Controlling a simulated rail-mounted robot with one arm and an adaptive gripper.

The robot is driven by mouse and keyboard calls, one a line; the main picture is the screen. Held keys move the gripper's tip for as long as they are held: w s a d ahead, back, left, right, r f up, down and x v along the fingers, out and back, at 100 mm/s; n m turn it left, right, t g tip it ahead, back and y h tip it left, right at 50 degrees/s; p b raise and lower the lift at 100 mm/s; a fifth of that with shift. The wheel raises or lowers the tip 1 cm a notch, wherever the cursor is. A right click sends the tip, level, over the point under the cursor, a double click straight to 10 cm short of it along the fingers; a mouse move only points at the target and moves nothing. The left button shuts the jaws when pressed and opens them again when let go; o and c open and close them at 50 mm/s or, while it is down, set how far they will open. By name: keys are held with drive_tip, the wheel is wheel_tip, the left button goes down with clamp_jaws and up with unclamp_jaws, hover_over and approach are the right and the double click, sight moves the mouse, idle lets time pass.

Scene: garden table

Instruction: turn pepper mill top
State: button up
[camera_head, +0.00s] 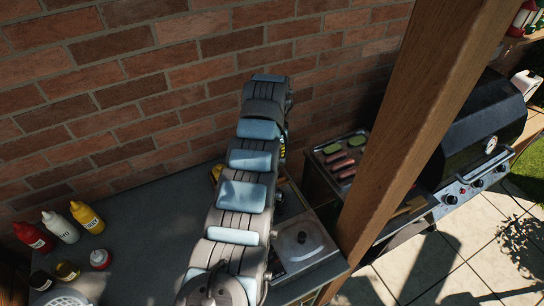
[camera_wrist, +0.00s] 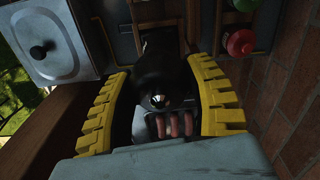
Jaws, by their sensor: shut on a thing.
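The pepper mill (camera_wrist: 160,76) is dark, almost black, with a small shiny metal knob on its top. It shows in the wrist view, in the middle between my fingers. My gripper (camera_wrist: 160,68) has a yellow ribbed finger on each side of the mill and is shut on it. The exact contact is in deep shadow, and the mill's lower part is hard to make out. In the head view my arm hides the mill, and the gripper's jaws cannot be made out there.
A metal container with a knobbed lid (camera_head: 303,240) stands right of my arm. A wooden post (camera_head: 405,110) rises close by, before the grill (camera_head: 478,125). A tray of sausages (camera_head: 345,150) lies behind. Sauce bottles (camera_head: 60,227) stand left. A brick wall (camera_head: 140,90) bounds the back.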

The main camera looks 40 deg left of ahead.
drive_tip(key=shift+n, duration=0.9)
idle(0.9)
drive_tip(key=o, duration=1.2)
drive_tip(key=shift+r, duration=6)
